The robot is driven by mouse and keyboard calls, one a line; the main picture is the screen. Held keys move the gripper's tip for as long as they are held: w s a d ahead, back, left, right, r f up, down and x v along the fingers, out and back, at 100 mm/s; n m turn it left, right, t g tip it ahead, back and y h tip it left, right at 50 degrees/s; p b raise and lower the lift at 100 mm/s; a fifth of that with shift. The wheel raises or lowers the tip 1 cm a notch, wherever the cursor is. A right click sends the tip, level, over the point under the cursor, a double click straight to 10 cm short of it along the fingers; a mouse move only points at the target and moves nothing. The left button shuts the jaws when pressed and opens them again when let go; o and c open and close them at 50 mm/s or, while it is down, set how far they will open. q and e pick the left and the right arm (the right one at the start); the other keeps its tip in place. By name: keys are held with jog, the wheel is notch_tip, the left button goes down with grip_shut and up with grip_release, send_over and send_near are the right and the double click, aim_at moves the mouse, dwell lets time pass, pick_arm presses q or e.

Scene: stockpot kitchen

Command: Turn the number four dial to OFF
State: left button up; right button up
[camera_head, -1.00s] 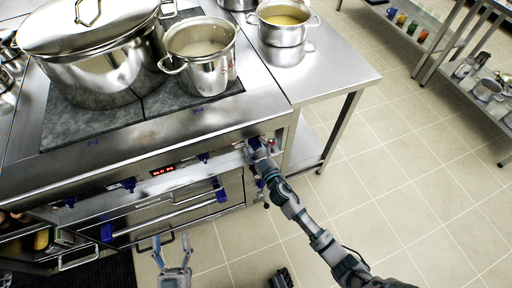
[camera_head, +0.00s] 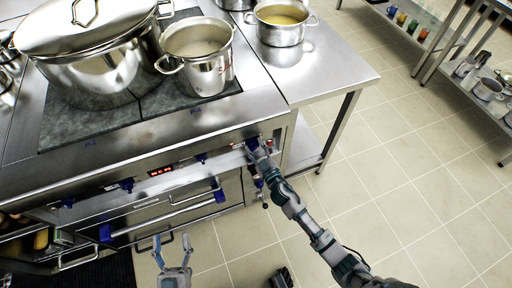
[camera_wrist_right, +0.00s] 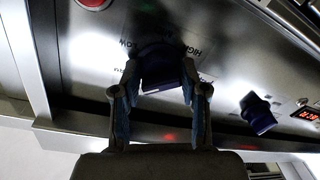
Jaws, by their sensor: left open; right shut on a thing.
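The dial in my right gripper is blue and sits at the right end of the stove's front panel (camera_head: 225,150). The right gripper (camera_head: 256,150) is shut on this dial (camera_wrist_right: 162,72), one finger on each side in the wrist view. Printed words around it, one reading HIGH, partly show; its number and pointer position cannot be read. Other blue dials sit along the panel: one beside the display (camera_head: 202,158) and two further left (camera_head: 127,185). My left gripper (camera_head: 172,242) is open and empty, low in front of the oven.
A red button (camera_wrist_right: 92,4) lies near the held dial. A red-lit display (camera_head: 161,171) is on the panel. Oven handles (camera_head: 165,216) jut out below. A big lidded stockpot (camera_head: 95,75) and a smaller pot (camera_head: 203,75) stand on the stove.

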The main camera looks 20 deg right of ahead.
jog(key=shift+d, duration=0.15)
jog(key=shift+n, duration=0.3)
jog(key=shift+a+r+n+p, duration=0.15)
jog(key=shift+a+n+p, duration=0.05)
jog(key=shift+n+p, duration=0.45)
jog(key=n+p, duration=0.1)
jog(key=n, duration=0.1)
jog(key=shift+n, duration=0.35)
jog(key=n+p, duration=0.1)
jog(key=n, duration=0.1)
jog(key=shift+n, duration=0.3)
pick_arm(q)
notch_tip(320, 180, down, 10)
jog(key=a+g+y, duration=0.1)
jog(key=g+y, duration=0.1)
jog(key=g, duration=0.5)
jog(key=shift+s+a+r+g+p, duration=0.2)
jog(key=shift+s+r+g+p, duration=0.05)
jog(key=shift+g+p, duration=0.15)
pick_arm(e)
jog(key=shift+a+n+g+h, duration=0.1)
jog(key=shift+n+g+h, duration=0.25)
jog(key=shift+n, duration=1.35)
jog(key=shift+f, duration=0.2)
